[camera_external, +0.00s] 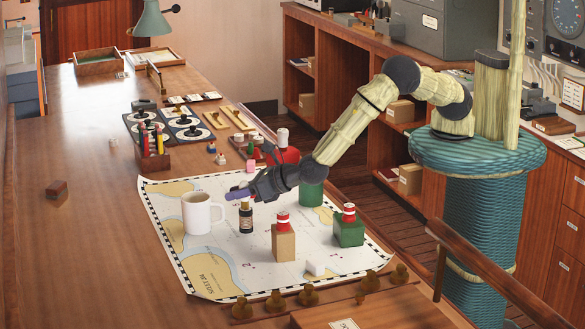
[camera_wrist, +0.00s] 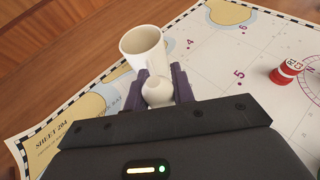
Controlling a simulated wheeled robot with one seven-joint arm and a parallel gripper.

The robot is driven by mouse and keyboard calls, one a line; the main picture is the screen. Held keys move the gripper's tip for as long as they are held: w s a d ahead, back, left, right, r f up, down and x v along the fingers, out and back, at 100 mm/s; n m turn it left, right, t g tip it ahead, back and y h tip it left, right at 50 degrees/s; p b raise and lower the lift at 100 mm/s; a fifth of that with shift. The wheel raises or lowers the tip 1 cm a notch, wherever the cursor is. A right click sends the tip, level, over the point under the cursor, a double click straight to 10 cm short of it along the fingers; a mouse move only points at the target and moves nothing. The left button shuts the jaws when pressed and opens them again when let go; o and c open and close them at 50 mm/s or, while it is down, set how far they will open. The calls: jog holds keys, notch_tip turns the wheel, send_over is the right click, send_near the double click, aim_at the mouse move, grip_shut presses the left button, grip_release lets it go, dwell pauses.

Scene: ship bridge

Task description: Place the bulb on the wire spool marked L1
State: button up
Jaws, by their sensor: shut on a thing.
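My gripper (camera_wrist: 157,88) is shut on a white rounded bulb (camera_wrist: 158,93), held between its two purple fingers. A red spool-like piece with a white band (camera_wrist: 284,74) shows at the right of the wrist view, apart from the gripper. In the external view one red and white piece (camera_external: 283,222) stands on a tan block and another (camera_external: 348,213) on a green block. I cannot read an L1 mark on either.
A white mug (camera_external: 197,213) stands just beyond the gripper, also in the wrist view (camera_wrist: 138,44). A dark bottle (camera_external: 246,216), a green cylinder (camera_external: 312,194) and a white cube (camera_external: 316,268) are on the chart (camera_external: 215,263). The table's left side is mostly clear.

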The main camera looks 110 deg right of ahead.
jog(key=shift+f, duration=0.15)
jog(key=o, duration=1)
jog(key=shift+c, duration=0.2)
jog(key=b+v, duration=0.3)
jog(key=v, duration=0.9)
